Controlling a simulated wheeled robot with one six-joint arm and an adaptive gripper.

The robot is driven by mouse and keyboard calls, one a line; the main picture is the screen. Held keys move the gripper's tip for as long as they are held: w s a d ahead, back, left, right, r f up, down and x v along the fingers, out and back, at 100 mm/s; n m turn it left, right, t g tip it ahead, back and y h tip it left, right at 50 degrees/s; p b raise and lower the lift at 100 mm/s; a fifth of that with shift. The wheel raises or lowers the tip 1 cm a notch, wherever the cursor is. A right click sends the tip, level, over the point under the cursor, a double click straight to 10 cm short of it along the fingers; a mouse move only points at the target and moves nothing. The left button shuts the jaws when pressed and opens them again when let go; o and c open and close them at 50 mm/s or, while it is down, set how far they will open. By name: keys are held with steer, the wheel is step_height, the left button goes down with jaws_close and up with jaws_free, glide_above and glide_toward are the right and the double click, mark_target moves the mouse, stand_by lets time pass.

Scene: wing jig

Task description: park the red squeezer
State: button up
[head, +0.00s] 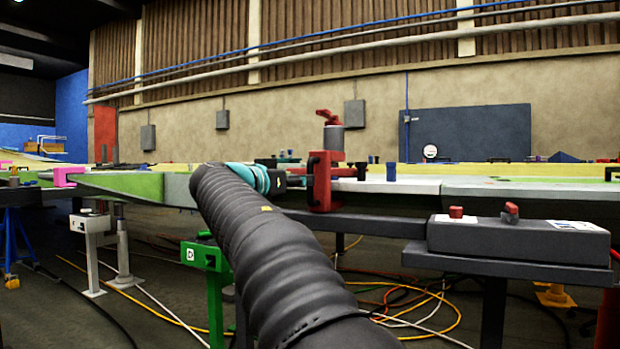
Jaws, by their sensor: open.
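The red squeezer appears to be the red clamp (323,180) in the middle of the head view. It stands upright at the near edge of the long wing panel (400,187), with a grey cylinder and a red lever on top. My arm reaches up from the bottom, and its teal wrist hides much of my gripper (292,181). The dark end of my gripper is at the clamp's left side. The jaws are open; I cannot tell whether they touch the clamp or are around it.
A dark grey box (515,240) with two red knobs sits on a shelf at right, below the panel. A green stand (208,262) is left of my arm. A pink clamp (67,176) grips the panel's far left. Cables (415,300) cross the floor.

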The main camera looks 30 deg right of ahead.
mark_target(310, 197)
steer(key=shift+p+x, duration=0.3)
steer(key=shift+x, duration=2)
jaws_close()
